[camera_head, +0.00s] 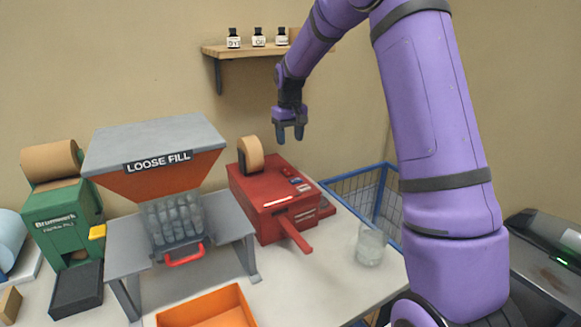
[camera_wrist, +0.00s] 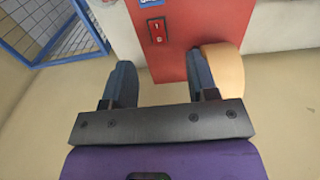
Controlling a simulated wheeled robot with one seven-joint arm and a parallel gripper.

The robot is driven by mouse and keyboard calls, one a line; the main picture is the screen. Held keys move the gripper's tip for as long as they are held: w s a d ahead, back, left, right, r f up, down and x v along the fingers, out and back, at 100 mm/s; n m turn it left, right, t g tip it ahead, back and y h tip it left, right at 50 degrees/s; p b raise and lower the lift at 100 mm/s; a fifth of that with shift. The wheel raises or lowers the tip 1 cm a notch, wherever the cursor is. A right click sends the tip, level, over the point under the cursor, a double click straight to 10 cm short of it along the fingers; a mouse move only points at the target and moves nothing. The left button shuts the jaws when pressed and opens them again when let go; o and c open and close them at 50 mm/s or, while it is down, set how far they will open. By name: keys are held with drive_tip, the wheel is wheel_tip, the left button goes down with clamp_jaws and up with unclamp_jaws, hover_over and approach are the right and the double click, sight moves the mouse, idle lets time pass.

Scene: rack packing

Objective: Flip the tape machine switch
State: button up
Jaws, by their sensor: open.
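The red tape machine (camera_head: 268,197) stands on the white table, with a tan tape roll (camera_head: 251,153) on top at its back. In the wrist view the red machine (camera_wrist: 190,62) lies beyond my fingers, and its switch (camera_wrist: 157,32), a small dark-framed red rocker, shows on the machine near the top middle. The tape roll (camera_wrist: 225,72) is just right of my right finger in that view. My gripper (camera_head: 290,136) is open and empty, pointing down above and behind the machine. In the wrist view my gripper (camera_wrist: 160,85) has its fingers wide apart and the switch lies beyond the gap between them.
A loose fill dispenser (camera_head: 155,150) stands left of the machine, with an orange tray (camera_head: 208,307) in front. A blue wire basket (camera_head: 352,182) and a clear glass (camera_head: 370,245) are to the right. A wall shelf (camera_head: 240,50) holds small bottles.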

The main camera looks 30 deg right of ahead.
sight(290, 174)
drive_tip(key=f, duration=0.4)
drive_tip(key=w+f, duration=0.1)
drive_tip(key=f, duration=0.3)
drive_tip(key=w+d+f, duration=0.1)
drive_tip(key=f, duration=0.4)
drive_tip(key=shift+d, duration=0.1)
